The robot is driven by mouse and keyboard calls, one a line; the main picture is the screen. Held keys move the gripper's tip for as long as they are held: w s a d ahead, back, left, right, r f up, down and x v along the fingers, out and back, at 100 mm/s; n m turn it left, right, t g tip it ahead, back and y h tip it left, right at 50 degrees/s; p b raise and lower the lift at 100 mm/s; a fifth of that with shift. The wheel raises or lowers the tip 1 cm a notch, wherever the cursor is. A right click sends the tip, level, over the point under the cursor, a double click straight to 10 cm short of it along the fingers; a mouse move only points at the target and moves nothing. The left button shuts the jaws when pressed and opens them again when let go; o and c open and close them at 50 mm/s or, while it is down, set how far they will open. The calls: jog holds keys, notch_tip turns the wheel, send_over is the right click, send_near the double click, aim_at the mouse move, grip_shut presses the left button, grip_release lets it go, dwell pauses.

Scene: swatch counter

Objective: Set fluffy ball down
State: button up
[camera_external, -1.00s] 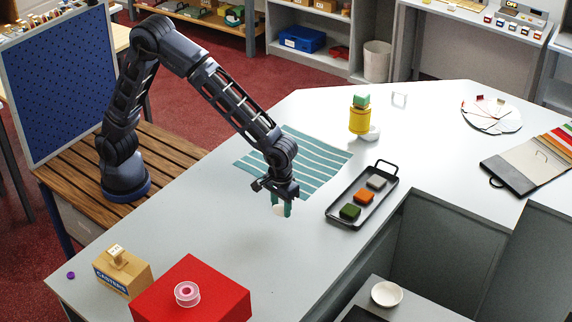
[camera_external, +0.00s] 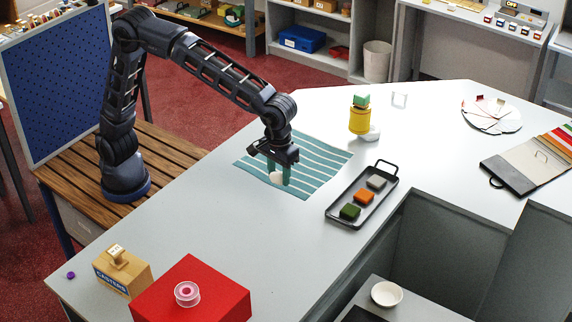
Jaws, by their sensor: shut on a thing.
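My gripper (camera_external: 279,178) points down over the front part of the teal-and-white striped cloth (camera_external: 318,160). It is shut on a small white fluffy ball (camera_external: 276,178), which shows low between the teal fingers. The fingers hide part of the ball. I cannot tell whether the ball touches the cloth or hangs just above it.
A black tray (camera_external: 333,217) with green, orange and grey blocks lies to the right of the cloth. A yellow cylinder (camera_external: 359,120) with a green block on top stands behind. A red box (camera_external: 215,290) and a cardboard box (camera_external: 122,272) stand at the front left. The counter between is clear.

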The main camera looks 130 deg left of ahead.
jog(key=n, duration=0.1)
send_over(270, 258)
notch_tip(270, 258, down, 20)
jog(key=shift+r, duration=0.1)
dwell(0.4)
jog(key=o, duration=0.9)
jog(key=shift+f, duration=0.2)
jog(key=shift+r, duration=0.1)
